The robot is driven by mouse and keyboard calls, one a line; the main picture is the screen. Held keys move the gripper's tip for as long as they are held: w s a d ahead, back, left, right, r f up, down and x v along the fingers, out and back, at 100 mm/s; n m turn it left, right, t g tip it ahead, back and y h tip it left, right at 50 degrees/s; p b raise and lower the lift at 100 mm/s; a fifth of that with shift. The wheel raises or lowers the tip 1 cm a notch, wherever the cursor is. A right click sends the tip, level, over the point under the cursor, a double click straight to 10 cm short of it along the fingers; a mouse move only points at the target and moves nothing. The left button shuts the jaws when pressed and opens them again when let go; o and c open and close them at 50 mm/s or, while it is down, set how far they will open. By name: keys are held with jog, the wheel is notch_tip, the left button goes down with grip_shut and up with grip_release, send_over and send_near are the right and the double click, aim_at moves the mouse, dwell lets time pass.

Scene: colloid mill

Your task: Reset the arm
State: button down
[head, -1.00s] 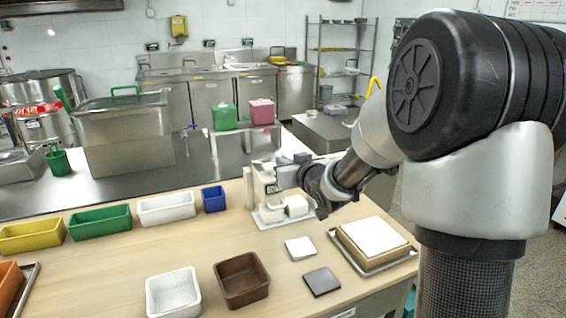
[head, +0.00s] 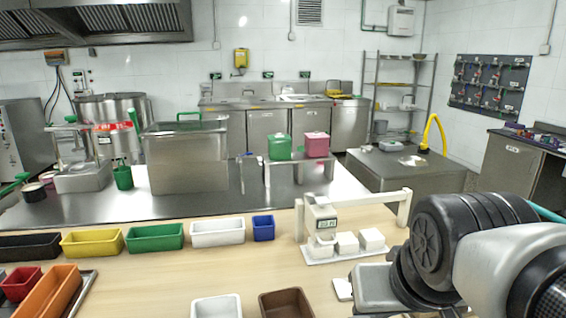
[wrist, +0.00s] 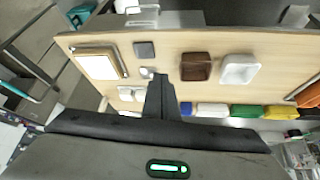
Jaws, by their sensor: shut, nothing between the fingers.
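My gripper (wrist: 160,88) shows in the wrist view as dark fingers closed together above the wooden table (wrist: 170,38), with nothing between them. In the head view my arm is folded low at the bottom right, in front of the table's right end. My fingertips cannot be made out there.
Blue (head: 263,228), white (head: 217,232), green (head: 155,237) and yellow (head: 91,242) bins line the table's back. The table's middle is mostly bare.

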notch_tip(320, 180, up, 17)
jog(key=s+p, duration=0.2)
jog(key=p, duration=1.5)
jog(key=shift+a+g, duration=0.25)
jog(key=shift+g, duration=0.05)
jog(key=shift+s+f, duration=0.1)
jog(key=shift+f, duration=0.05)
